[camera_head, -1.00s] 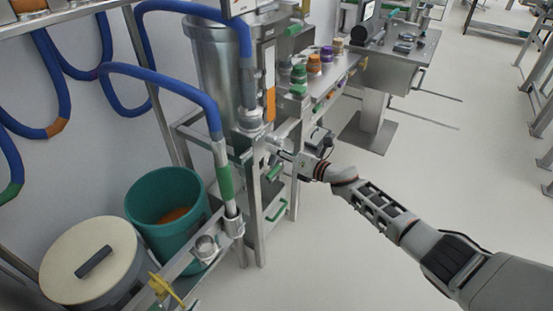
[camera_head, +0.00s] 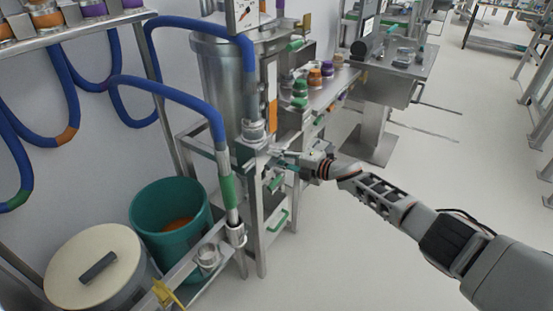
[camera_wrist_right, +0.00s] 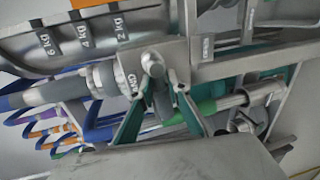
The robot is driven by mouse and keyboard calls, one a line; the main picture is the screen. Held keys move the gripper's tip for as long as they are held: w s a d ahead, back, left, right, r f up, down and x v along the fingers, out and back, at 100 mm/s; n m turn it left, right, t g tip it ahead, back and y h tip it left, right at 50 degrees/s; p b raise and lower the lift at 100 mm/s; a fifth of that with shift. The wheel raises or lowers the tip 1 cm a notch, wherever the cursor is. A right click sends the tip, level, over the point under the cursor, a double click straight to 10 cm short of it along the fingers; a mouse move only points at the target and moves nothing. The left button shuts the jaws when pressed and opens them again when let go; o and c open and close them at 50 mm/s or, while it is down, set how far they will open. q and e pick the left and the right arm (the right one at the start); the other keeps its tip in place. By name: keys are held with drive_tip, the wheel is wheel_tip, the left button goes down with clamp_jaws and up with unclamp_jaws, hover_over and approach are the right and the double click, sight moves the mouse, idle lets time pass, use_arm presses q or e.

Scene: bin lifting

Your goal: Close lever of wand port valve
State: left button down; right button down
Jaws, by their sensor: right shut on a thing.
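The wand port valve sits on the pipe joint under the steel hopper (camera_head: 223,80), beside the hose fitting (camera_head: 252,132). In the right wrist view a small grey lever (camera_wrist_right: 160,98) hangs from a round metal pivot (camera_wrist_right: 153,64), beside a label that seems to read "WAND". My right gripper (camera_head: 272,158) reaches in from the right at the valve. In the right wrist view its teal fingers (camera_wrist_right: 160,112) are shut on the lever, one on each side. The lever's lower end is partly hidden by the gripper. My left gripper is not in view.
A blue hose (camera_head: 165,82) with a green-banded wand (camera_head: 228,190) hangs left of the frame. A teal bin (camera_head: 140,210) and a lidded bin (camera_head: 60,270) stand at lower left. Colored jars (camera_head: 300,95) line the bench behind.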

drive_tip(key=shift+r+m, duration=0.15)
drive_tip(key=shift+m, duration=0.25)
drive_tip(key=c, duration=1.9)
unclamp_jaws()
drive_tip(key=v, duration=1.2)
drive_tip(key=shift+w, duration=0.1)
